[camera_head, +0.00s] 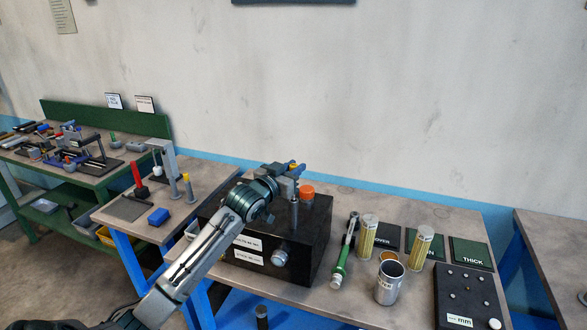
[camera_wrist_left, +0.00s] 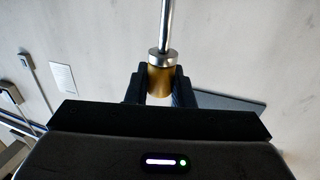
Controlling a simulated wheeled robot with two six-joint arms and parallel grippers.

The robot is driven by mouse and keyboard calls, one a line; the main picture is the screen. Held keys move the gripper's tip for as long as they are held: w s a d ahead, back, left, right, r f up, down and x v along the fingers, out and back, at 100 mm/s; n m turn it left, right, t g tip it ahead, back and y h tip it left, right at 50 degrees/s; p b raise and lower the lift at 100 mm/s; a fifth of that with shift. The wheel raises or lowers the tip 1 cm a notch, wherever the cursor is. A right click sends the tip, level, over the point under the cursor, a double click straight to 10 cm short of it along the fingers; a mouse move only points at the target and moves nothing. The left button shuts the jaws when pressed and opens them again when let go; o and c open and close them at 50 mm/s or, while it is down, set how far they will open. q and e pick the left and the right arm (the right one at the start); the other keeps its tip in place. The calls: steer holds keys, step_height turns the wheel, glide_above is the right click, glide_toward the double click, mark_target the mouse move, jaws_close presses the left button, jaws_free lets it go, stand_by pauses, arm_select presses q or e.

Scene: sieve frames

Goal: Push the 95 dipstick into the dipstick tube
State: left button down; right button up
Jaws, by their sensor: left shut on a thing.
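My left gripper (camera_head: 292,173) is shut on the dipstick (camera_head: 294,166) above the black box (camera_head: 258,225). Its yellow handle sits between the two fingers. In the left wrist view, the fingers (camera_wrist_left: 160,88) hold the brass-coloured handle (camera_wrist_left: 160,82). A silver collar and a thin metal rod run from it to the upper edge of that view. A grey upright tube (camera_head: 294,212) stands at the box directly below the gripper. I cannot tell how far the rod is inside the tube. The number on the dipstick is not readable. My right gripper is not in view.
A green-handled tool (camera_head: 341,262), two yellowish cylinders, a metal can (camera_head: 389,284) and dark panels lie to the right. Red and yellow upright pieces stand on the left bench.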

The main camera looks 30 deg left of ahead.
arm_select(q)
steer(key=shift+f, duration=0.2)
steer(key=shift+f+b, duration=0.35)
steer(key=shift+f, duration=0.45)
steer(key=shift+f, duration=0.35)
steer(key=shift+f, duration=0.15)
steer(key=shift+f+b, duration=0.2)
steer(key=shift+b, duration=0.1)
steer(key=shift+f, duration=0.5)
steer(key=shift+f+b, duration=0.5)
steer(key=shift+f, duration=0.35)
steer(key=shift+f, duration=0.25)
